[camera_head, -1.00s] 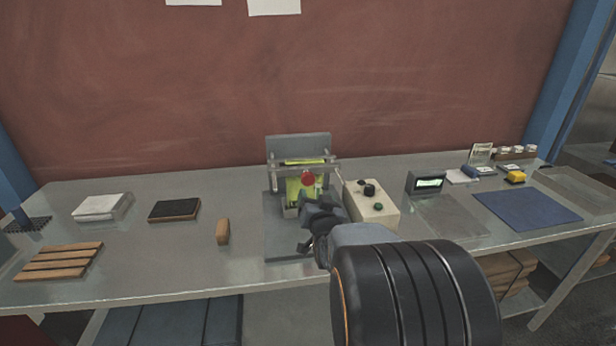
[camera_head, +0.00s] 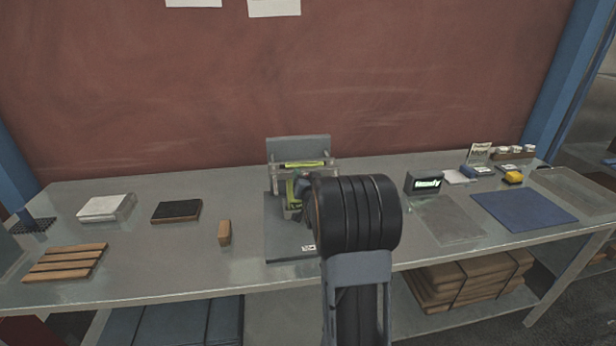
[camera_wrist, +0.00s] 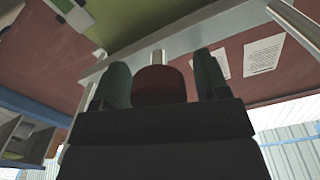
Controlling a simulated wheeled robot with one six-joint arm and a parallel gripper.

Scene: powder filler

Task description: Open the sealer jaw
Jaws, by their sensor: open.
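The sealer stands mid-table at the back, with a grey upright plate (camera_head: 298,148), a grey base plate (camera_head: 284,245) and a yellow-green strip (camera_head: 306,164) near its jaw bar. My arm hides its right side, and I cannot tell how far the jaw stands open. In the wrist view a dark red knob (camera_wrist: 160,88) sits between the two green fingers of my gripper (camera_wrist: 162,66). The fingers are open, one on each side of the knob; a gap shows on both sides.
A display box (camera_head: 423,183) stands just right of my arm. A small wooden block (camera_head: 224,232) and a dark pad (camera_head: 176,210) lie left of the sealer. A blue mat (camera_head: 525,209) lies at the right. The tabletop in front of the block is clear.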

